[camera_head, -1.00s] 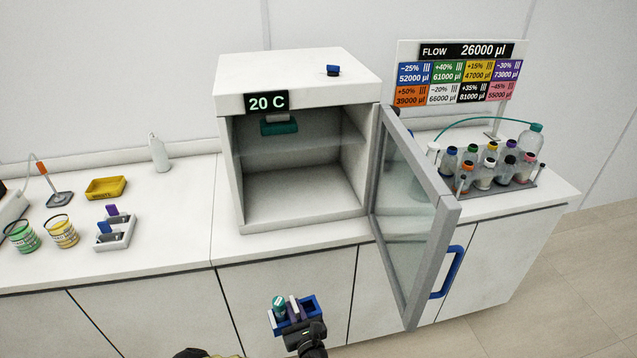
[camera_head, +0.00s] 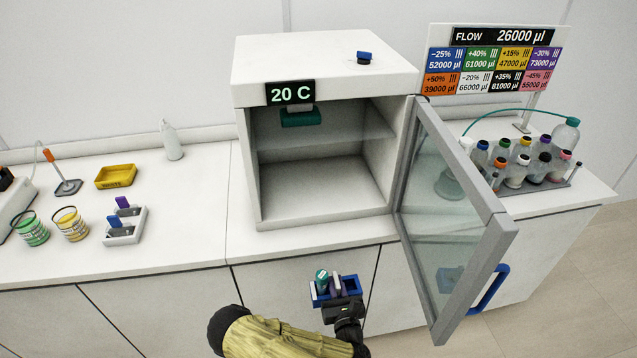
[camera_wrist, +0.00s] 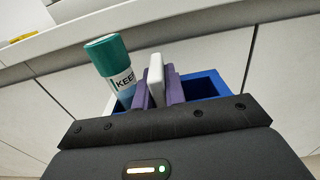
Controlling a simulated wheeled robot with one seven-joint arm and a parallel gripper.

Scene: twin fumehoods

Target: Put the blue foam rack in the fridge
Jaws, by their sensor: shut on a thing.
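The blue foam rack (camera_head: 318,298) is held by my gripper (camera_head: 338,294) in front of the counter, below the counter top. In the wrist view the rack (camera_wrist: 207,86) carries a teal-capped vial (camera_wrist: 112,68) labelled "KEEP", leaning a little. The purple finger pads close on a white middle part of the rack. The fridge (camera_head: 325,76) stands on the counter with its glass door (camera_head: 452,215) wide open to the right. A glass shelf (camera_head: 320,140) divides its inside. A teal item (camera_head: 302,117) is at the upper part, and the fridge floor (camera_head: 322,190) looks bare.
The open door with its blue handle (camera_head: 489,290) juts out over the counter edge, right of my gripper. A bottle rack (camera_head: 540,185) stands beyond it. A yellow tray (camera_head: 116,177), a white holder (camera_head: 125,227) and two jars stand left. Counter before the fridge is clear.

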